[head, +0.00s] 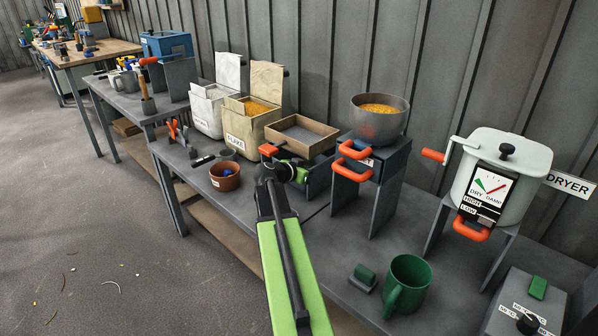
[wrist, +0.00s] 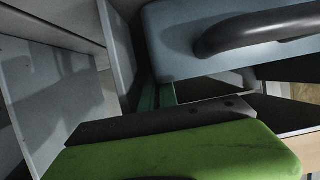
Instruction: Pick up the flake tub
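A cream bin (head: 248,123) lettered FLAKE stands on the bench with its lid raised and orange-yellow flakes inside. A small brown tub (head: 225,177) with a pale label too small to read stands in front of it. I cannot tell from the lettering which is the flake tub. My gripper (head: 291,172) is at the end of my green arm, right of the brown tub and apart from it, near a wooden-rimmed tray. Its fingertips are not clear there. The wrist view shows a green part of mine (wrist: 180,155) close up, and neither tub can be made out.
A wooden-rimmed tray (head: 318,128) on a dark stand is close behind my gripper. A grey pan of flakes (head: 380,118) on a stand with orange handles and the dryer (head: 503,180) stand right. A green mug (head: 408,285) is in front. Tools (head: 178,133) lie left of the brown tub.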

